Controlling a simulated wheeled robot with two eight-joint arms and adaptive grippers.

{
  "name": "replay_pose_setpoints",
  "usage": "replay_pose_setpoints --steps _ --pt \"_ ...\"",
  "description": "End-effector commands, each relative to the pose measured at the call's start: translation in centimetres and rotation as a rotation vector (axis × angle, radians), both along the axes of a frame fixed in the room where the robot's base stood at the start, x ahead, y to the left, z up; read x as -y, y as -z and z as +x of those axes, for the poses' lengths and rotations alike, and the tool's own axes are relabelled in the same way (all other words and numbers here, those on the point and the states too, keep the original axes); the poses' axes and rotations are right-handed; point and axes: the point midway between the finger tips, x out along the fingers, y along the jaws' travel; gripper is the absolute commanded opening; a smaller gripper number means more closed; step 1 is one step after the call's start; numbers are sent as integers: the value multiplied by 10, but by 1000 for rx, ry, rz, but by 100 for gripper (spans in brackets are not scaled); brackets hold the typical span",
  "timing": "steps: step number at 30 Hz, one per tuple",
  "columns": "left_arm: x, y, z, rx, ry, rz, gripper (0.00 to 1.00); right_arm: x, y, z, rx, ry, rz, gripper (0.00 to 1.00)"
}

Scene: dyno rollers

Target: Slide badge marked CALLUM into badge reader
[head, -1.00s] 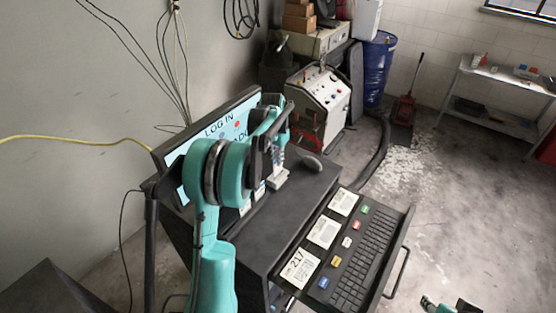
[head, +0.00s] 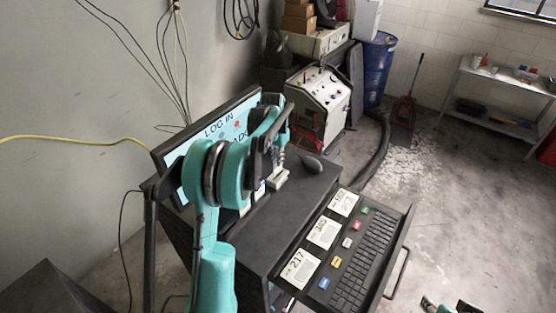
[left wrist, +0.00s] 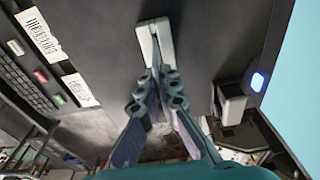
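My left gripper (head: 275,158) is over the black cabinet top, in front of the monitor. In the left wrist view its fingertips (left wrist: 156,72) come together, with no badge visible between them. A small whitish block with a dark slot, which looks like the badge reader (left wrist: 155,40), lies just beyond the fingertips; in the head view the reader (head: 278,179) is just below them. Three white badges lie on the drawer: one marked 217 (head: 299,269), a middle badge (head: 323,232) and a far badge (head: 344,203). Their names are too small to read. My right gripper (head: 448,305) barely shows at the bottom edge.
The monitor (head: 215,128) shows LOG IN, partly hidden by my left arm. A mouse (head: 312,163) lies right of the reader. The drawer holds a keyboard (head: 366,254) and several coloured tags. Open floor (head: 470,220) lies to the right.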

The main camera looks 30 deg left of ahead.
Motion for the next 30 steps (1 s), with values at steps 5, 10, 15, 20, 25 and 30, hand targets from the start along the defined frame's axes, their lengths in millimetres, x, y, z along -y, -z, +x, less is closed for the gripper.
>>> replay_pose_setpoints --steps 5,10,15,20,25,30 --pt "0 1 0 0 0 0 0 0 1 0 0 0 0 40" --pt "0 5 0 0 0 0 0 0 4 0 0 0 0 40" --pt "0 8 0 0 0 0 0 0 6 0 0 0 0 40" --pt "0 11 0 0 0 0 0 0 9 0 0 0 0 40" --pt "0 15 0 0 0 0 0 0 11 0 0 0 0 40" --pt "0 18 0 0 0 0 0 0 14 0 0 0 0 40"
